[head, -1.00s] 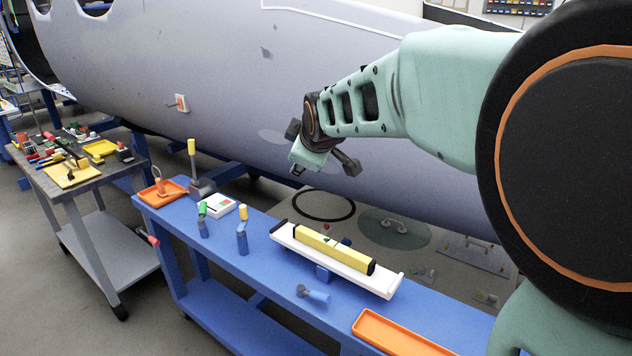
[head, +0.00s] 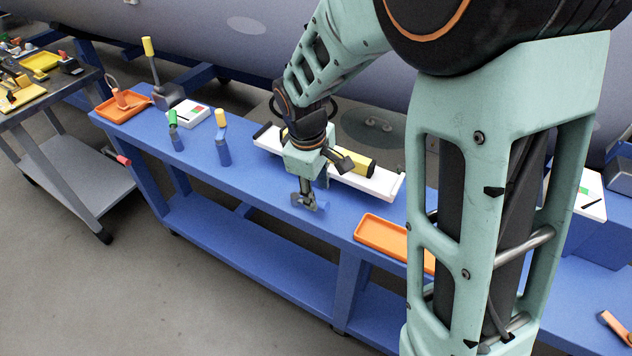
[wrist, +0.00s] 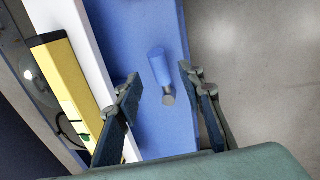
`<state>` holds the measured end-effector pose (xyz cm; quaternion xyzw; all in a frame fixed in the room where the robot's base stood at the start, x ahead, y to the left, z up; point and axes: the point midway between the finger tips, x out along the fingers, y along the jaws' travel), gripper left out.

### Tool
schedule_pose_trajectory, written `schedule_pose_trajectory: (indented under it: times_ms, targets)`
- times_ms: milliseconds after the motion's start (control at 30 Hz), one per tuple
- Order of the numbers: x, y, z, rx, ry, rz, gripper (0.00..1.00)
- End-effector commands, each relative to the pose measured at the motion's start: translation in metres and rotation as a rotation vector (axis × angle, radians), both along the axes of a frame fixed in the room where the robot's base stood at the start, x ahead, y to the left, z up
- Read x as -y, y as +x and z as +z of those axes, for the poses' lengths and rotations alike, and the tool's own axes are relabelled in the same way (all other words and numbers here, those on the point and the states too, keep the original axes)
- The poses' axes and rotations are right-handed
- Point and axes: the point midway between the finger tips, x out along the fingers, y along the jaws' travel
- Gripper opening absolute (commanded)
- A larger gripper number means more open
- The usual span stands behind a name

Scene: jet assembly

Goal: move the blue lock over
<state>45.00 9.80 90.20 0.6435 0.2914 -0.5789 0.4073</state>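A small blue piece with a grey metal end, which I take for the blue lock (wrist: 160,70), lies on the blue bench. In the wrist view it shows between my two fingers. My gripper (head: 306,198) is open and points down over the lock. In the head view the lock (head: 321,205) is partly hidden by the fingers. The wrist view shows the open fingers (wrist: 160,82) apart on either side of it, with nothing held. I cannot tell the exact height gap.
A yellow level on a white tray (head: 381,182) lies just behind the gripper. An orange tray (head: 385,235) is to the right. A yellow-topped blue piece (head: 222,150) and a green-topped one (head: 176,140) stand to the left. The bench's front edge is close.

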Motion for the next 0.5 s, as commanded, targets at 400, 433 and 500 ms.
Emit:
schedule_pose_trajectory:
  times_ms: [400, 433, 500]
  targets:
    - [0.005, 0.009, -0.051, 0.002, 0.001, 0.000, 0.36]
    - [0.005, 0.009, -0.052, 0.002, 0.001, 0.000, 0.36]
    - [0.005, 0.009, -0.053, 0.002, 0.001, 0.000, 0.36]
